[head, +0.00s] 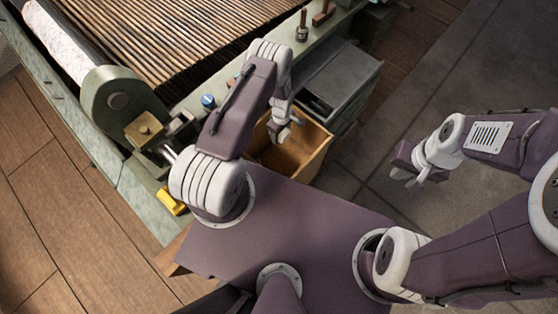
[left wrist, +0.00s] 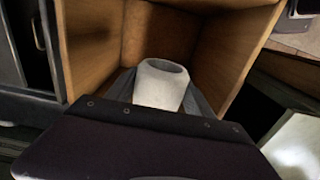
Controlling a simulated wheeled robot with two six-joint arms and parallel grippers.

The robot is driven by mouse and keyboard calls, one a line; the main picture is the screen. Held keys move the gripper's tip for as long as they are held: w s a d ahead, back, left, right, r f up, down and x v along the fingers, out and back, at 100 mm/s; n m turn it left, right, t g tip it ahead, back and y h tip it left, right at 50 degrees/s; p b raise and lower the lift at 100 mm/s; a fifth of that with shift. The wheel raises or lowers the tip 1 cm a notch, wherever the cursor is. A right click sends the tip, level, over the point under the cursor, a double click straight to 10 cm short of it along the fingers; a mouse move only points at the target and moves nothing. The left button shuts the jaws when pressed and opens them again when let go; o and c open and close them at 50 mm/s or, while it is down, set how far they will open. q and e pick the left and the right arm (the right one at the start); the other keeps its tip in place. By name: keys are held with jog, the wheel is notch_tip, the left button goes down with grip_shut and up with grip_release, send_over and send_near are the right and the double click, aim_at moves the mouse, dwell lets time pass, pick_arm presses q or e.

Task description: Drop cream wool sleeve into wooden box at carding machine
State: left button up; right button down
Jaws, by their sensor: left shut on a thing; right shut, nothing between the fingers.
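The wooden box (head: 307,151) stands open beside the carding machine (head: 150,50), partly behind my left arm in the head view. In the left wrist view its inner wooden walls (left wrist: 194,45) fill the upper middle. My left gripper (head: 282,128) is over the box opening. It is shut on the cream wool sleeve (left wrist: 160,86), a pale hollow tube whose open end shows in the left wrist view. The sleeve is hard to make out in the head view. My right gripper (head: 408,175) is shut and empty, held over the floor at the right.
A grey metal cabinet (head: 343,80) stands right behind the box. A yellow block (head: 171,201) and a blue knob (head: 208,101) are on the machine's green frame. The dark floor (head: 430,80) to the right is clear.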

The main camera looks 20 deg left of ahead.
pick_arm(q)
notch_tip(320, 180, down, 4)
jog(key=b, duration=0.2)
jog(key=shift+f+b, duration=0.25)
jog(key=shift+b, duration=0.15)
jog(key=o, duration=1.1)
jog(key=shift+c, duration=0.2)
notch_tip(320, 180, up, 9)
jog(key=shift+r+p, duration=0.1)
jog(key=shift+p, duration=0.35)
